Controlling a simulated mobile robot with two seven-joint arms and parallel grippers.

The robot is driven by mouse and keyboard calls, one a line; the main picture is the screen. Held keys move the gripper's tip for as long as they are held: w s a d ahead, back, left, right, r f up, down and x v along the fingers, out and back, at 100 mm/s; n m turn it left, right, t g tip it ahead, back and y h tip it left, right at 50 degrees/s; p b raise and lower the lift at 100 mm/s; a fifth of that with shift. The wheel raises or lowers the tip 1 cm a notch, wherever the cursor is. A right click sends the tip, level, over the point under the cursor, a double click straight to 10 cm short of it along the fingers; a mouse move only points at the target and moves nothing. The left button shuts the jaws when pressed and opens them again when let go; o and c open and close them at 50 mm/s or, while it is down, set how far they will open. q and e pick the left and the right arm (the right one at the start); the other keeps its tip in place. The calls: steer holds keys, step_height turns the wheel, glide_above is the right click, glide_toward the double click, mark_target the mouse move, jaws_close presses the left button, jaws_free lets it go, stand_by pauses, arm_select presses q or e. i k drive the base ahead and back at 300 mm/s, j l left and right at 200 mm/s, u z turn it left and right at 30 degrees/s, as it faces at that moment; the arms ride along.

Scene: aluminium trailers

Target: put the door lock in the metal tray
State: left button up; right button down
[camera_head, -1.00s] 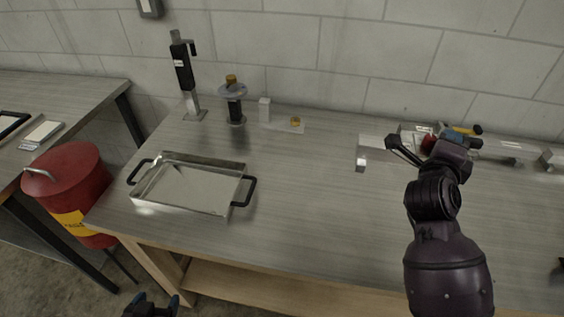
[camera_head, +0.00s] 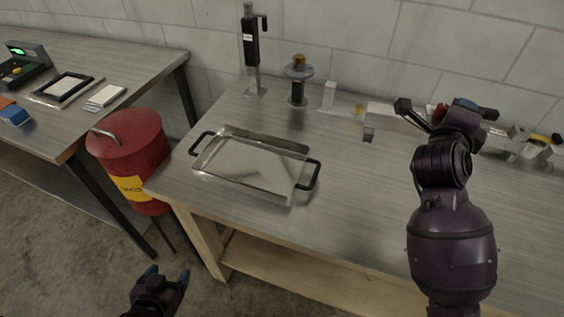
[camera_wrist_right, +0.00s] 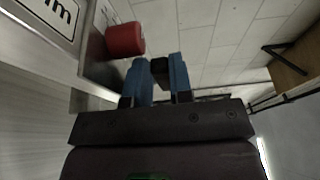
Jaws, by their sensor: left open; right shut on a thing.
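The metal tray (camera_head: 225,178), shallow and shiny with two black handles, sits on the workbench at the centre left and looks empty. My right gripper (camera_head: 478,107) is above the back right of the bench, partly hidden by its own wrist. In the right wrist view its blue fingers (camera_wrist_right: 160,78) are shut on a small black piece (camera_wrist_right: 160,70), apparently the door lock, mostly hidden. A black, bar-like part (camera_head: 405,107) shows left of this gripper in the head view. My left gripper (camera_head: 168,280) is open and empty, low in front of the bench.
A black upright tool (camera_head: 251,40) and a spool-like stand (camera_head: 298,82) stand behind the tray. A metal bracket (camera_head: 380,113) and other parts lie along the back. A red drum (camera_head: 130,145) stands between the bench and another table (camera_head: 135,62). The bench right of the tray is clear.

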mark_target(259, 167)
steer(key=j+u, duration=0.15)
steer(key=j, duration=0.25)
steer(key=i+j+u, duration=0.15)
steer(key=j, duration=0.25)
steer(key=i+j+u, duration=0.15)
steer(key=j, duration=0.25)
steer(key=k, duration=0.05)
